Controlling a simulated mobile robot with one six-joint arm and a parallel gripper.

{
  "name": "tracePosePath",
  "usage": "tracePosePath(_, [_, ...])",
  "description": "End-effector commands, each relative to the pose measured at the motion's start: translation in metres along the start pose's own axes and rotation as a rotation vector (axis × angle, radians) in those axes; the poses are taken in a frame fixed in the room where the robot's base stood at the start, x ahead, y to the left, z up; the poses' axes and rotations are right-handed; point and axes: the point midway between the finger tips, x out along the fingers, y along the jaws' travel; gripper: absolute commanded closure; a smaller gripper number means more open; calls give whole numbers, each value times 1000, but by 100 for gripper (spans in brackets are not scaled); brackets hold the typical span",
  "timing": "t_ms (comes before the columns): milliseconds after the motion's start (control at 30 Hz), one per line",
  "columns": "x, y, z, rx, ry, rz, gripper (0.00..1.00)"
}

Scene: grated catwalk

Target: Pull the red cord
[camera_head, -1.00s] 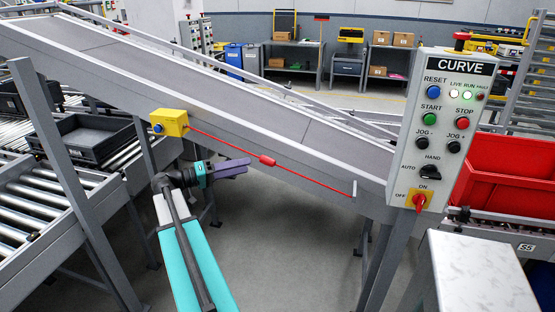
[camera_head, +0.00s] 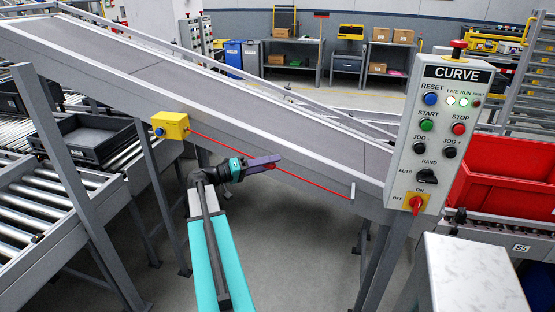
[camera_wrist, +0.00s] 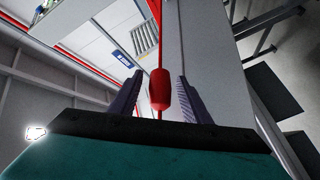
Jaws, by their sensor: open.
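The red cord (camera_head: 315,183) runs along the conveyor's side from a yellow switch box (camera_head: 171,126) down to a small bracket on the right. In the wrist view the cord (camera_wrist: 160,45) carries a thick red grip (camera_wrist: 160,90), which lies between my gripper's two open fingers (camera_wrist: 158,97) with a gap on each side. In the head view my gripper (camera_head: 264,163) is at the middle of the cord and hides the red grip.
The sloped conveyor (camera_head: 150,78) rises to the left behind the cord. A CURVE control panel (camera_head: 440,135) stands to the right, beside a red bin (camera_head: 510,180). A roller conveyor (camera_head: 35,215) with a black tray (camera_head: 88,145) is at left. A pale-topped block (camera_head: 475,280) is at front right.

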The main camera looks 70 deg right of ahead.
Motion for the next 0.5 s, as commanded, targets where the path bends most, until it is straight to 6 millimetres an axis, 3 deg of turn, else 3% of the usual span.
tracePosePath(200, [24,1,-1,-1,-1,0,57])
tracePosePath(500, [31,0,0,0,1,-1,57])
